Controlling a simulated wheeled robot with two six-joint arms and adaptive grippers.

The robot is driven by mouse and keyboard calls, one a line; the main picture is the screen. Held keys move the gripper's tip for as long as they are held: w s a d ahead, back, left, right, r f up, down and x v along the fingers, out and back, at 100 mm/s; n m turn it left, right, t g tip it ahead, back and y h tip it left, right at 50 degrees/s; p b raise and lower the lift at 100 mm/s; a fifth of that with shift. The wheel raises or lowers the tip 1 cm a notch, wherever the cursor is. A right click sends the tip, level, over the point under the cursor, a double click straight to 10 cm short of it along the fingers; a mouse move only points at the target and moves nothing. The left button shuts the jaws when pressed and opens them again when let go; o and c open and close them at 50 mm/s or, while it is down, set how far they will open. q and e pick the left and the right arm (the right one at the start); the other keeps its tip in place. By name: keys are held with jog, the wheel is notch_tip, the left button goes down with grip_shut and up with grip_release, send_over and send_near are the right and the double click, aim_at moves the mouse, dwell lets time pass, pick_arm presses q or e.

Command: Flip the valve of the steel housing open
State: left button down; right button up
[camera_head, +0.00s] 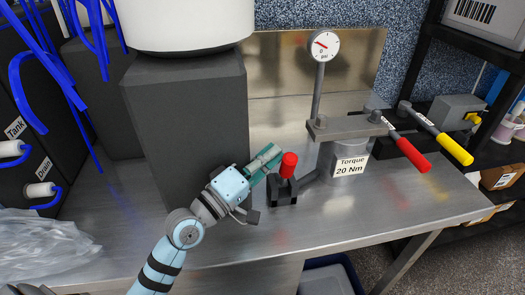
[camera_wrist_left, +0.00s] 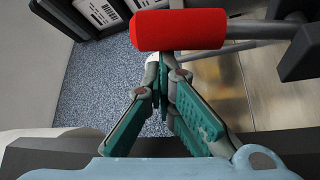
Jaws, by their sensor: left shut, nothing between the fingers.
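The steel housing (camera_head: 347,150) stands on the bench with a "Torque 20 Nm" label and a round gauge (camera_head: 323,45) on a post, marked 0 psi. The valve's upright red handle (camera_head: 288,166) sits on a dark base (camera_head: 283,191) at the housing's left. The red handle also spans the top of the left wrist view (camera_wrist_left: 180,30). My left gripper (camera_head: 277,152) is shut and empty, with its green fingers just left of the handle. Its fingertips (camera_wrist_left: 163,68) show close to the handle; I cannot tell whether they touch it. My right gripper is not in view.
A dark block (camera_head: 190,125) bearing a white drum (camera_head: 187,22) stands behind my left arm. Red-handled (camera_head: 411,155) and yellow-handled (camera_head: 453,148) tools project at the housing's right. The bench front (camera_head: 365,215) is clear. A plastic bag (camera_head: 45,248) lies at left.

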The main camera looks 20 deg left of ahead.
pick_arm(q)
jog(key=shift+s+d+f+m+b, duration=0.2)
jog(key=shift+s+d+m+b, duration=0.1)
jog(key=shift+s+m+b, duration=0.4)
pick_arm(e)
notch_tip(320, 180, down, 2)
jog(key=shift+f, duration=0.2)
pick_arm(q)
jog(key=shift+w+h, duration=0.2)
jog(key=shift+h, duration=0.2)
